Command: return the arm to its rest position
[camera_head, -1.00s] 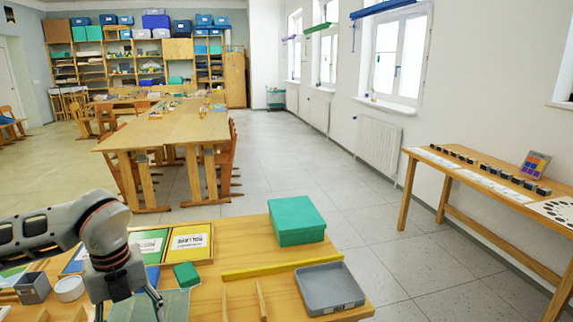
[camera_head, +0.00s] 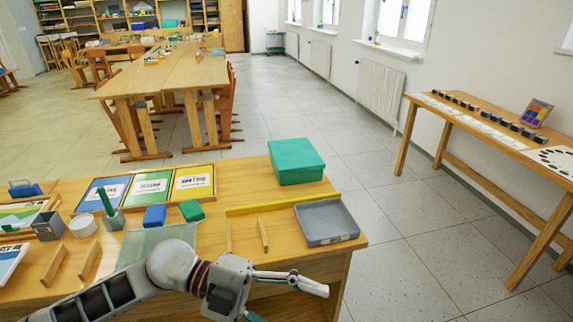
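My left arm (camera_head: 150,275) comes in from the bottom left and reaches across the front edge of the wooden table (camera_head: 235,190). My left gripper (camera_head: 290,303) is low, in front of the table's front edge and below the grey tray (camera_head: 330,222). One pale finger points right, and part of the other shows at the bottom edge of the picture. The fingers are spread apart with nothing seen between them. My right gripper is not in view.
On the table are a green box (camera_head: 296,162), a yellow strip (camera_head: 280,203), small green (camera_head: 192,211) and blue (camera_head: 155,216) blocks, a white round container (camera_head: 83,226) and wooden strips. A side table (camera_head: 480,135) stands at right, with clear floor between.

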